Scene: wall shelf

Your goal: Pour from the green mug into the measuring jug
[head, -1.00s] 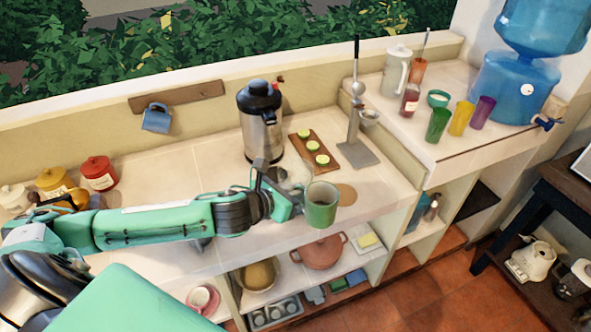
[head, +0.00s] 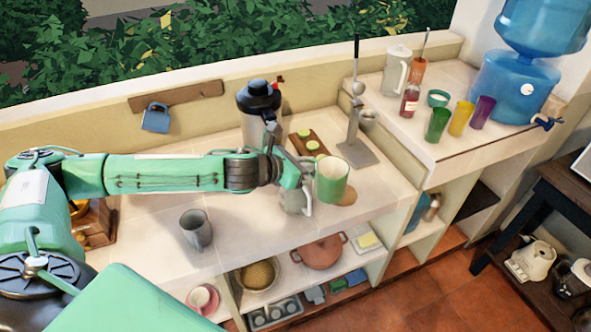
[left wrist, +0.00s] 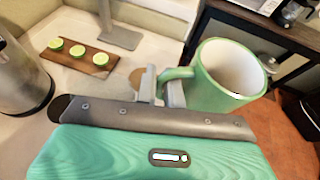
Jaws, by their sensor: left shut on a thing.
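The green mug (head: 331,183) is in my left gripper (head: 303,178), raised above the counter near its front edge. In the left wrist view the gripper's fingers (left wrist: 162,90) are shut on the handle of the mug (left wrist: 214,88). The mug's mouth shows a pale inside, and I see no liquid there. A clear greyish vessel with a handle, which looks like the measuring jug (head: 292,202), stands on the counter just below and left of the mug, partly hidden by my gripper. I cannot make out its contents. My right gripper is out of view.
A steel flask (head: 255,122) stands behind my left arm. A board (head: 323,162) with green slices and a metal stand (head: 357,152) are behind the mug. A grey mug (head: 196,230) stands at the front left. A round coaster (head: 346,198) lies right of the jug.

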